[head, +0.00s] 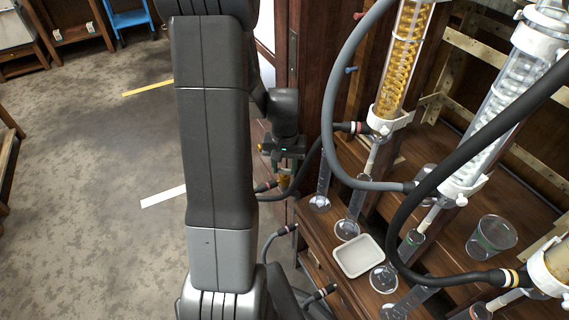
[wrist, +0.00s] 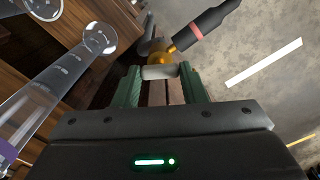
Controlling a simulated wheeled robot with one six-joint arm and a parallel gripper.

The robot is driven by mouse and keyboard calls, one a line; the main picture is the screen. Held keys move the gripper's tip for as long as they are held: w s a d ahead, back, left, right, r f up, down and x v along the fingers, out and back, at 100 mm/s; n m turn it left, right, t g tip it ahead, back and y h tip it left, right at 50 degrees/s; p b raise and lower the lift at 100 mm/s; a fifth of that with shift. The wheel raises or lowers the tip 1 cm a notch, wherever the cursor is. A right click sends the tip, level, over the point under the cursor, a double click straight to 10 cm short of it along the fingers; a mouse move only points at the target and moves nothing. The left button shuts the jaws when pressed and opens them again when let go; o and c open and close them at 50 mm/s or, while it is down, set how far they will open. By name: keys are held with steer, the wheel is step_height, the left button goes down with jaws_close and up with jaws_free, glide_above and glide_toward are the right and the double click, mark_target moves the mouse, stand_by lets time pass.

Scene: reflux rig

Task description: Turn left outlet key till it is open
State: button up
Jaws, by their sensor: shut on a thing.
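The left outlet valve shows as a brass body (wrist: 164,58) in the wrist view, with a pale grey key (wrist: 160,72) across it. My gripper (wrist: 160,75) has its green fingers at the two ends of this key and is shut on it. In the head view my gripper (head: 285,168) is left of the bench, low against the dark wood, and the brass valve (head: 285,183) shows just below it. The key itself is too small to make out there. Whether the valve is open I cannot tell.
A black hose with a pink band (wrist: 205,25) runs from the valve. Glass cylinders (head: 348,212), a white tray (head: 360,256) and a beaker (head: 493,234) stand on the wooden bench. Condensers (head: 403,62) and looping hoses hang above.

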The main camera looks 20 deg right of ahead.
mark_target(284, 169)
steer(key=n, duration=0.3)
steer(key=shift+r+n+p, duration=0.1)
steer(key=shift+n+p, duration=0.2)
steer(key=shift+n, duration=1.8)
steer(key=o, duration=1)
steer(key=shift+p, duration=0.3)
step_height(284, 169, up, 14)
steer(key=p, duration=0.3)
steer(key=shift+f, duration=0.3)
